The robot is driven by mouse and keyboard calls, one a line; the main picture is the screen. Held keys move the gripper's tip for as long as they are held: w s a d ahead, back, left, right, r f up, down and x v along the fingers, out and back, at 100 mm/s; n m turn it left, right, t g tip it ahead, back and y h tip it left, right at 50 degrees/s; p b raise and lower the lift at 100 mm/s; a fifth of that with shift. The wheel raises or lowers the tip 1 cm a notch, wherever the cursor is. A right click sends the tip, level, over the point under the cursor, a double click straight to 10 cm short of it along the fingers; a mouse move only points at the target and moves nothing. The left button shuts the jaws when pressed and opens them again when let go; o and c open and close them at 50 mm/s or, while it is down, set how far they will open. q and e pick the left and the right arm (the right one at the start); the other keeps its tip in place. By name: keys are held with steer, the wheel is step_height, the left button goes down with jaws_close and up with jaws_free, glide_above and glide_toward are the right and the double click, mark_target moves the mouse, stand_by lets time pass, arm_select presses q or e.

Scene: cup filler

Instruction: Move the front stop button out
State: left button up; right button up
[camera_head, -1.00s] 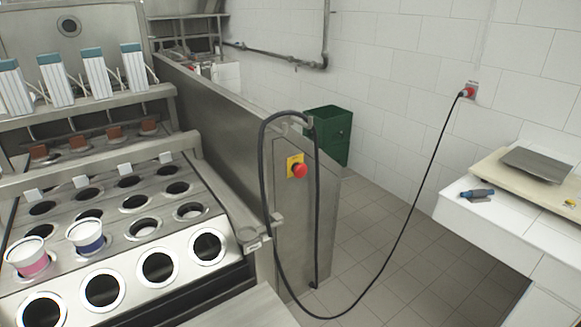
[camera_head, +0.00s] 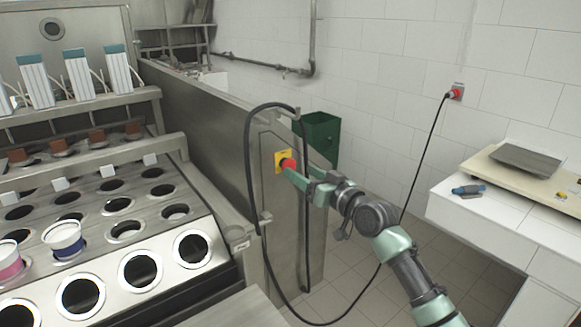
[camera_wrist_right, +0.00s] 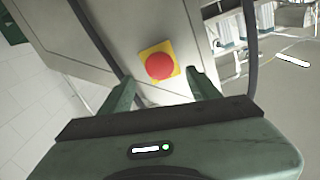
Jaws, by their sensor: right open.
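The front stop button is a red round knob (camera_head: 288,164) on a yellow plate (camera_head: 279,158), fixed to the end panel of the steel machine. In the right wrist view the red knob (camera_wrist_right: 160,66) shows between and just beyond the two fingertips. My right gripper (camera_head: 297,172) reaches in from the right, its fingers close to the knob and partly covering it in the head view. It is open, with one finger at each side of the knob in the right wrist view (camera_wrist_right: 163,84). Whether a finger touches the knob cannot be told. My left gripper is not in view.
A black cable (camera_head: 250,165) loops around the panel beside the button and runs to a red wall plug (camera_head: 456,93). The cup plate with several holes (camera_head: 140,270) lies left. A green bin (camera_head: 322,135) stands behind the panel. A white table (camera_head: 480,215) stands at right.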

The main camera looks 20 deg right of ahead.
mark_target(291, 166)
steer(key=x, duration=0.6)
